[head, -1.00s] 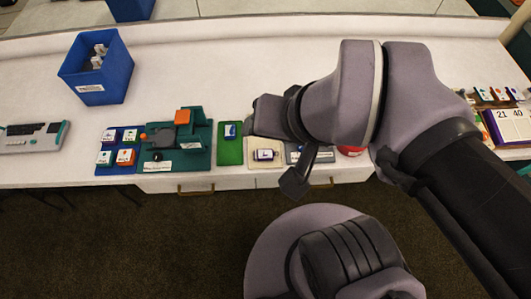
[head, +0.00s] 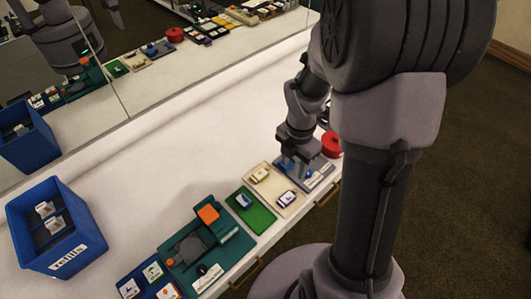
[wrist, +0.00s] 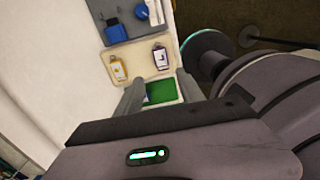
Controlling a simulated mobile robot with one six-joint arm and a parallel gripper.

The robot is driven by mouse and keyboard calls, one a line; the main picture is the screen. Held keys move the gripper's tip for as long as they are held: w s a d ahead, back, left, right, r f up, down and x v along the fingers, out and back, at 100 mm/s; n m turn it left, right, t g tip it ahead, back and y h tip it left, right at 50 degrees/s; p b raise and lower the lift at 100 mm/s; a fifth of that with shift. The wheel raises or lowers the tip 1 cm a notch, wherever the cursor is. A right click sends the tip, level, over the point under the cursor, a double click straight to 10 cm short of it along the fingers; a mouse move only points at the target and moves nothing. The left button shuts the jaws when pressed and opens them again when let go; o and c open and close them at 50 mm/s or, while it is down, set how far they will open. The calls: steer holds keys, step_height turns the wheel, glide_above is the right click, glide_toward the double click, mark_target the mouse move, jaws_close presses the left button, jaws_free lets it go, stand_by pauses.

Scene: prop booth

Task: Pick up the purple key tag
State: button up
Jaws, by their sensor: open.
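The purple key tag (head: 288,198), with a white label face, lies flat on the cream mat (head: 293,210), on the side toward the table's front edge. In the wrist view the purple key tag (wrist: 161,58) is in plain sight. A yellow key tag (head: 261,174) lies beside it, and the yellow tag (wrist: 118,70) also shows in the wrist view. My gripper (head: 293,168) is open and empty, pointing down over the mat and grey tray area. In the wrist view my gripper's fingers (wrist: 160,88) stand apart, with the purple tag beyond them, not between them.
A grey tray (head: 322,172) with blue items and a red round object (head: 331,145) lie beyond the cream mat. A green mat (head: 262,217) and teal fixture (head: 240,245) lie nearer. A blue bin (head: 85,257) stands left. The table behind is clear.

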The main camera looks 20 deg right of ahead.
steer(key=b, duration=0.5)
glide_above(290, 195)
steer(key=f, duration=1.2)
steer(key=shift+d, duration=0.2)
steer(key=f+b, duration=0.3)
steer(key=f, duration=0.2)
steer(key=shift+a+f, duration=0.15)
steer(key=shift+a, duration=0.05)
steer(key=shift+r, duration=0.2)
jaws_close()
